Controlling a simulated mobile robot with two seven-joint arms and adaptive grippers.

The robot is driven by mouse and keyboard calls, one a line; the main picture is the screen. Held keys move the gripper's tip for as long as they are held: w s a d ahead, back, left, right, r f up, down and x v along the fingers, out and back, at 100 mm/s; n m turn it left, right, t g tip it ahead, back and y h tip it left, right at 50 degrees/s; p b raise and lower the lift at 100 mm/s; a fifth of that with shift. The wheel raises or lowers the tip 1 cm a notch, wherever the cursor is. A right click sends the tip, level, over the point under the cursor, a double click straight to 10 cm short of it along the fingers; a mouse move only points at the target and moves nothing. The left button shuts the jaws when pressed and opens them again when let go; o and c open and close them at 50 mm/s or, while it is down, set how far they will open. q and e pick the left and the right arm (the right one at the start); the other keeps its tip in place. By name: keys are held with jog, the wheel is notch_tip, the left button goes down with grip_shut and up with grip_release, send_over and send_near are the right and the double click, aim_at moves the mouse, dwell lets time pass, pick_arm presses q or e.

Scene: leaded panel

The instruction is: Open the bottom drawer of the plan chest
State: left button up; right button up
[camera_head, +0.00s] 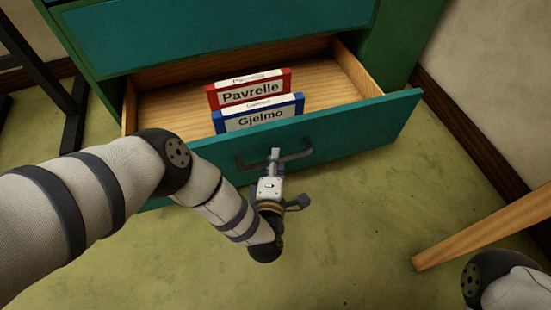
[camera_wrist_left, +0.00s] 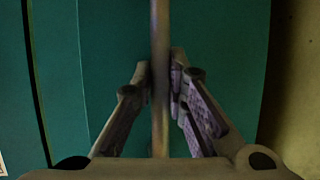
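The teal bottom drawer (camera_head: 352,128) of the green plan chest (camera_head: 390,45) stands pulled out, its wooden inside showing. Two boxes stand in it: a red one labelled Pavrelle (camera_head: 280,83) and a blue one labelled Gjelmo (camera_head: 270,114). My left gripper (camera_head: 274,155) is at the dark bar handle (camera_head: 300,156) on the drawer front. In the left wrist view the handle bar (camera_wrist_left: 160,75) runs between the two fingers (camera_wrist_left: 160,90), which are closed in on it from both sides. My right gripper is out of view; only part of my right arm shows at the lower right.
A teal drawer above (camera_head: 200,30) is shut. A wooden leg (camera_head: 480,232) slants in at the right, near the wall with its dark skirting board (camera_head: 470,130). A dark metal frame (camera_head: 40,75) stands at the left. The greenish floor (camera_head: 360,220) before the drawer is mostly clear.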

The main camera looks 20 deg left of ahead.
pick_arm(q)
jog(key=o, duration=0.3)
jog(key=v, duration=1.2)
